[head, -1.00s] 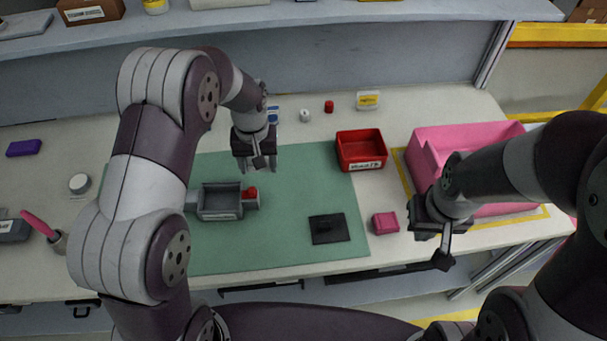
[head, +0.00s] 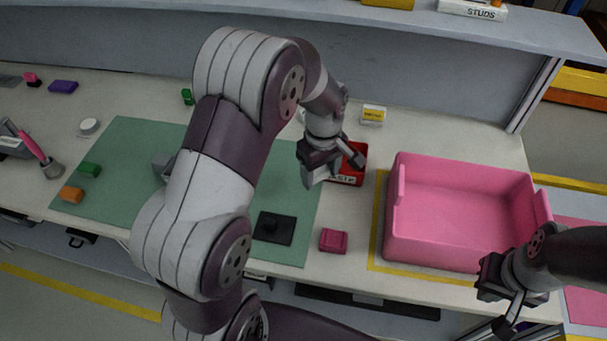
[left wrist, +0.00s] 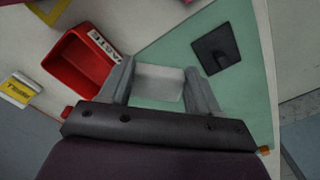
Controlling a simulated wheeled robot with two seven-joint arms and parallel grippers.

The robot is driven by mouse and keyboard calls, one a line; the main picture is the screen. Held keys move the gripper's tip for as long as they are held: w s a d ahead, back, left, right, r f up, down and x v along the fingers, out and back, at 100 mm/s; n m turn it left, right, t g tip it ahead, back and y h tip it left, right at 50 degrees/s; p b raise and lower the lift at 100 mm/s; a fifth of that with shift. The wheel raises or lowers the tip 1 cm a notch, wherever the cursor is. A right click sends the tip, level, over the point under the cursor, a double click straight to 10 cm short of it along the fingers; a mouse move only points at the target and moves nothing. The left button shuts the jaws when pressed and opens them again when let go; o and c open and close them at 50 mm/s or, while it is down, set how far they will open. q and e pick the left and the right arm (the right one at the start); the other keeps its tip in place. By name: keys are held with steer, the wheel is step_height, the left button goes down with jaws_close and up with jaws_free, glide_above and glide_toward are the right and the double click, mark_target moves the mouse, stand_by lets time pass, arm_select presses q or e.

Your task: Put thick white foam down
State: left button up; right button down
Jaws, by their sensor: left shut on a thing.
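My left gripper (head: 308,180) hangs over the right part of the green mat (head: 130,150), at the left front edge of the red bin (head: 350,178). In the left wrist view, its two fingers (left wrist: 160,85) are shut on a pale white block, the thick white foam (left wrist: 160,82). The foam is mostly hidden by the gripper in the head view. My right gripper (head: 500,285) is at the front edge of the pink tote; I cannot tell whether its jaws are open.
The large pink tote (head: 460,255) stands at the right inside a yellow outline. A black square part (head: 273,228) lies on the mat's front right, with a small magenta box (head: 333,240) beside it. A yellow-labelled box (head: 373,115) stands behind the red bin.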

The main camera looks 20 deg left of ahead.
arm_select(q)
steer(key=p, duration=0.2)
glide_above(294, 178)
step_height(294, 178, down, 7)
steer(key=shift+s+d+r, duration=0.1)
steer(key=shift+d+r, duration=0.05)
steer(key=shift+r, duration=0.05)
steer(key=shift+a+f, duration=0.15)
steer(key=shift+a, duration=0.05)
step_height(294, 178, down, 4)
steer(key=shift+d+r+p, duration=0.1)
steer(key=shift+r+p, duration=0.05)
steer(key=shift+p, duration=0.25)
steer(key=shift+f, duration=0.2)
steer(key=shift+f, duration=0.1)
steer(key=o, duration=1)
